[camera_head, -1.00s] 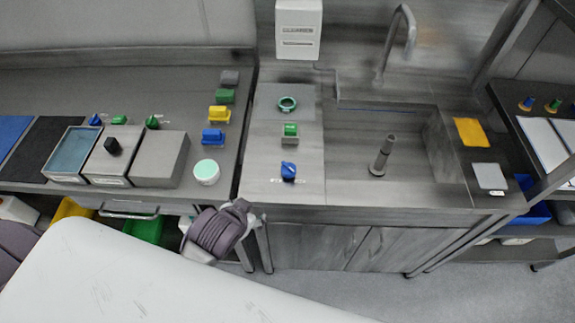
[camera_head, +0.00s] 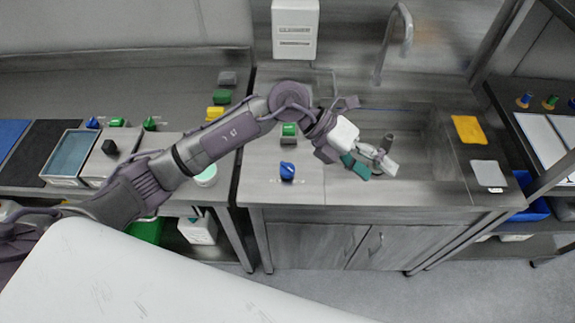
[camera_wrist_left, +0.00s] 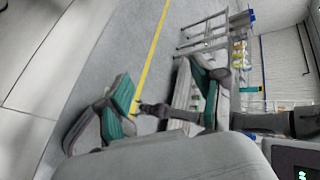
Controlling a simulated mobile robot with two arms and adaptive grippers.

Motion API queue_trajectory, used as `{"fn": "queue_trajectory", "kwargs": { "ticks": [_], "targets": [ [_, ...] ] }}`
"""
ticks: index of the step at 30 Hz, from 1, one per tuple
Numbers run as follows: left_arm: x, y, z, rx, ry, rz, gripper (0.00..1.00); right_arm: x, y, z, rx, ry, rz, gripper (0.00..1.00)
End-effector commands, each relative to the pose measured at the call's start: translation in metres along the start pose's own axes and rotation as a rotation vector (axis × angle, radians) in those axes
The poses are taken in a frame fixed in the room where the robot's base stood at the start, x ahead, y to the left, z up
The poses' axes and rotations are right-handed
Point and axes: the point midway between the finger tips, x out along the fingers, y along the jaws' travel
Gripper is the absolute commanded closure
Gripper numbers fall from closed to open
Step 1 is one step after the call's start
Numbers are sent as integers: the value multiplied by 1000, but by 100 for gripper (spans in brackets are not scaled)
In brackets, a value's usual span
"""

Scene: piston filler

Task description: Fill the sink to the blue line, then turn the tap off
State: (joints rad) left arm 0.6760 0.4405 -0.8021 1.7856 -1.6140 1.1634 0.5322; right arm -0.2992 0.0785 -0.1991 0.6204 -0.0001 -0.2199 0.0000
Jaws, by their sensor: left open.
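The sink (camera_head: 425,170) is a grey metal basin; I see no clear water surface in it. A thin blue line (camera_head: 390,108) runs along its back wall, partly covered by my arm. The tall curved tap (camera_head: 405,35) rises behind it. A dark upright plug or pipe (camera_head: 388,140) stands in the basin, partly behind my gripper. My left gripper (camera_head: 373,169) is open and empty over the basin's left front part, beside that pipe in the picture. In the left wrist view its two green-padded fingers (camera_wrist_left: 165,90) are apart with floor between them. My right gripper is not in view.
A yellow pad (camera_head: 468,129) and a grey pad (camera_head: 488,174) lie right of the basin. A white dispenser (camera_head: 295,28) is on the wall.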

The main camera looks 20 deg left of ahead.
Motion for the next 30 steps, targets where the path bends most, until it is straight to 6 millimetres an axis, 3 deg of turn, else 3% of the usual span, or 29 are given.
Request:
{"fn": "queue_trajectory", "kwargs": {
  "ticks": [1,3,6,9,12,15,20,30],
  "targets": [
    [-15,30,3,26,53,183,33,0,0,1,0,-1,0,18],
    [-43,70,6,29,118,427,33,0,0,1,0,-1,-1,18],
    [-90,109,12,-3,168,714,33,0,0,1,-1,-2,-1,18],
    [-129,129,15,-44,187,902,33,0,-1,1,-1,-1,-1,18],
    [-149,137,16,-72,194,996,33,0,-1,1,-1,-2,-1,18],
    [-152,143,15,-81,198,1018,33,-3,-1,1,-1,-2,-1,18],
    [-139,161,9,-81,202,1016,33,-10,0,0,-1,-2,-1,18],
    [-101,220,-5,-80,200,1011,33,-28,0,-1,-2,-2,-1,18]
  ]
}}
